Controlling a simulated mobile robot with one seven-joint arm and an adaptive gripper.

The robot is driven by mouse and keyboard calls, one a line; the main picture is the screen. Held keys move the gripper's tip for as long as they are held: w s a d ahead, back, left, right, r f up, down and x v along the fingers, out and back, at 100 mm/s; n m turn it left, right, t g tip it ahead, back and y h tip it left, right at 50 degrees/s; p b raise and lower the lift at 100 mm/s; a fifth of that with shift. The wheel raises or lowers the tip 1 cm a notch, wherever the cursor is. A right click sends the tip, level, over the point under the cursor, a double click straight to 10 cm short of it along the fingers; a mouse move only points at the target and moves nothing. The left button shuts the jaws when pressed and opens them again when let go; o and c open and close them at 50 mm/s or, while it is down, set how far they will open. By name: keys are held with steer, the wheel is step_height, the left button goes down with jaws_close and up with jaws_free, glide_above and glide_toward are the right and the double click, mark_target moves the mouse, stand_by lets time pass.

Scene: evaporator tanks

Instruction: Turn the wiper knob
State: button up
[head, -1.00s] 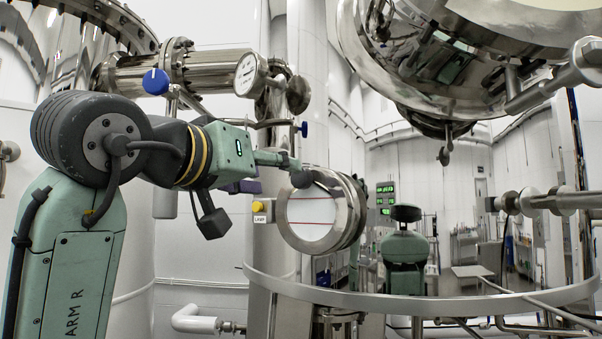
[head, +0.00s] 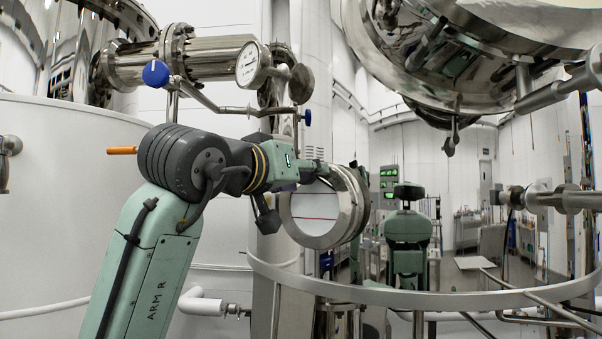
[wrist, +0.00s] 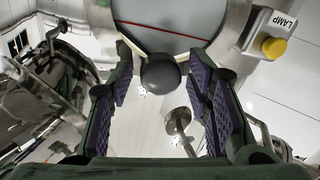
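The wiper knob is a dark, rounded knob (wrist: 161,74) at the lower rim of a round sight glass (wrist: 170,22) with a red line across it, in the wrist view. My gripper (wrist: 160,58) has its two purple-padded fingers spread, one on each side of the knob. Gaps show between the knob and both pads. In the head view my gripper (head: 308,171) is at the upper left of the sight glass (head: 316,210). The knob is hard to make out there, among the fingers.
A yellow button (wrist: 274,48) on a LAMP box sits right of the glass in the wrist view. In the head view a gauge (head: 253,64) and blue-handled pipework (head: 155,74) hang above my arm. A curved metal rail (head: 400,299) runs below the glass.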

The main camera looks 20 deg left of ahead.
steer(key=c, duration=0.9)
steer(key=shift+m, duration=0.3)
steer(key=m, duration=0.4)
steer(key=shift+m, duration=0.3)
steer(key=m+h, duration=0.1)
steer(key=m, duration=1.1)
steer(key=m+h, duration=0.1)
steer(key=m, duration=0.5)
steer(key=shift+a+t+h, duration=0.1)
steer(key=shift+t+h, duration=0.2)
steer(key=shift+m, duration=0.3)
